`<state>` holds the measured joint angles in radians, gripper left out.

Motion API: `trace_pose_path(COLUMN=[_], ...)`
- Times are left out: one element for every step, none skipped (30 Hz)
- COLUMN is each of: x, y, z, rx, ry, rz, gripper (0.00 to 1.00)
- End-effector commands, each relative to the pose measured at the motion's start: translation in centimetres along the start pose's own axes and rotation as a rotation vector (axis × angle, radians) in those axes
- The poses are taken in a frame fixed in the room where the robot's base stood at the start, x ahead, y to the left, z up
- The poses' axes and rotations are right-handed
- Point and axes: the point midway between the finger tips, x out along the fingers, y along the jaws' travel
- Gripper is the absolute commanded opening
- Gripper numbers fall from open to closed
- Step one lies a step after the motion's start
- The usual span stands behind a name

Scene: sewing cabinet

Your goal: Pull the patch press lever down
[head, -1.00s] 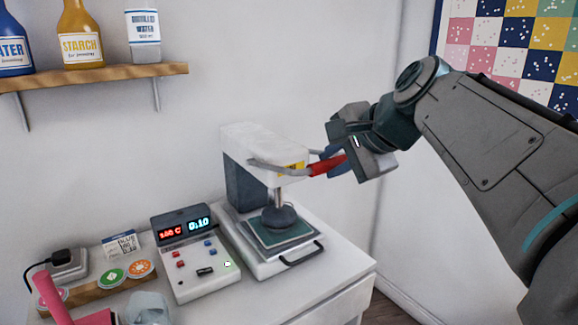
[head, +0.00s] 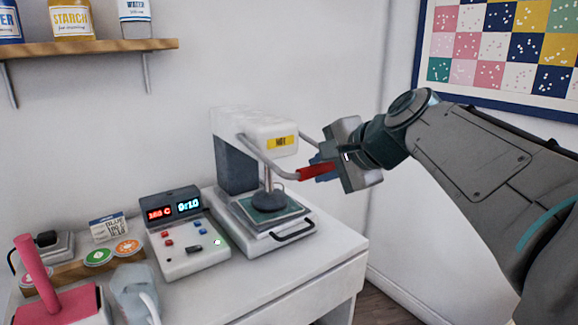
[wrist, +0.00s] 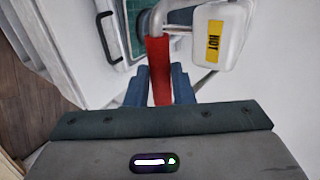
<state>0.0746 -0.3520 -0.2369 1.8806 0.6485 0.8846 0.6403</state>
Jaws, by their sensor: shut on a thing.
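The patch press (head: 255,125) is a white machine with a yellow HOT label, standing on the white cabinet top. Its lever is a grey bent bar ending in a red grip (head: 314,173), which points right toward my arm. My gripper (head: 322,170) is shut on the red grip, with the blue fingers on either side of it. In the wrist view the red grip (wrist: 158,68) stands between the two fingers (wrist: 160,88). The dark round press head (head: 268,200) sits at or just over the green patch (head: 285,213) on the plate; the contact is unclear.
A control box (head: 185,245) with lit red and cyan displays stands left of the press. A pink-handled tool (head: 40,275), round badges and a pale blue object (head: 135,290) lie further left. A bottle shelf (head: 90,48) hangs above. Free room is right of the cabinet.

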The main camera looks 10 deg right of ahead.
Motion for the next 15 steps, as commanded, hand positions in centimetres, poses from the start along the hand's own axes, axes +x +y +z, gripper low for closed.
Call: trace_pose_path(x=[0.21,0.21,0.22,0.23,0.24,0.25,0.27,0.27,0.27,0.27,0.27,0.27,0.26,0.25,0.24], y=[0.43,0.45,0.47,0.48,0.5,0.52,0.53,0.54,0.53,0.52,0.49,0.45,0.42,0.4,0.37], z=[0.04,0.04,0.04,0.04,0.04,0.04,0.04,0.05,0.05,0.06,0.06,0.08,0.08,0.08,0.08], rx=[0.0,0.001,0.001,0.001,0.001,0.001,0.001,0.001,0.001,0.001,0.0,0.0,0.0,-0.001,-0.001], ry=[-0.004,-0.004,-0.004,-0.004,-0.004,-0.005,-0.005,-0.005,-0.005,-0.005,-0.005,-0.005,-0.006,-0.006,-0.005], rz=[0.011,0.012,0.012,0.013,0.013,0.014,0.014,0.014,0.014,0.014,0.013,0.012,0.012,0.011,0.01], gripper=[0.0,0.0,0.0,0.0,0.0,0.0,0.0,0.27,0.38,0.43,0.43,0.43,0.43,0.43,0.43])
